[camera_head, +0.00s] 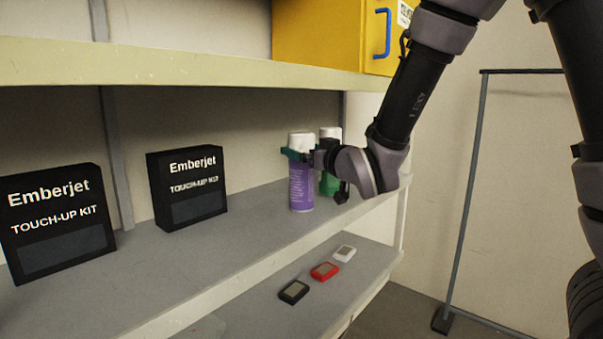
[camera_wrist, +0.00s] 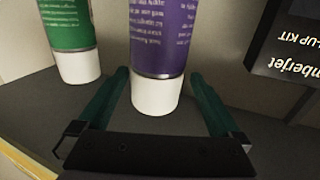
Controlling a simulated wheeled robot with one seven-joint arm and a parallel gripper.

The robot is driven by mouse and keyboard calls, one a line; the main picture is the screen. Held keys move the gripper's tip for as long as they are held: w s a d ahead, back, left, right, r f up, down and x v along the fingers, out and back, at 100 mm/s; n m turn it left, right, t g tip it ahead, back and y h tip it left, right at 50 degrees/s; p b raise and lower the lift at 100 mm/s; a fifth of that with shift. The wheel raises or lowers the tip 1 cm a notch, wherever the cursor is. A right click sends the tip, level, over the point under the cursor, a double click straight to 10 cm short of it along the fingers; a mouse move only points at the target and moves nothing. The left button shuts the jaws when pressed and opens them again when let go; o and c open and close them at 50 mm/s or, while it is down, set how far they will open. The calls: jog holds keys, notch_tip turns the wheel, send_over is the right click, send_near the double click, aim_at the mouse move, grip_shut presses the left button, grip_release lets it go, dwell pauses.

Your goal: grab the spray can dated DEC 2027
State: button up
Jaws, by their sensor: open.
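A purple spray can (camera_head: 301,188) with a white cap stands upright on the middle shelf. A green spray can (camera_head: 329,184) with a white cap stands just to its right, partly hidden by my gripper (camera_head: 298,155). My gripper is open at the upper part of the purple can. In the wrist view, which is upside down, the fingers (camera_wrist: 159,78) lie either side of the purple can (camera_wrist: 163,35), near its cap, with gaps visible. The green can (camera_wrist: 68,28) is outside the left finger. Small print shows on both cans, but no date is readable.
Two black Emberjet touch-up kit boxes (camera_head: 188,187) (camera_head: 57,222) stand left on the same shelf (camera_head: 150,262). An upper shelf (camera_head: 150,66) with a yellow cabinet (camera_head: 325,35) is above. Black, red and white small devices (camera_head: 325,271) lie on the lower shelf. A metal rack stands right.

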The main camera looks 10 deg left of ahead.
jog(key=x, duration=0.5)
jog(key=shift+w+f, duration=0.15)
jog(key=shift+w, duration=0.1)
jog(key=c, duration=1.5)
grip_shut()
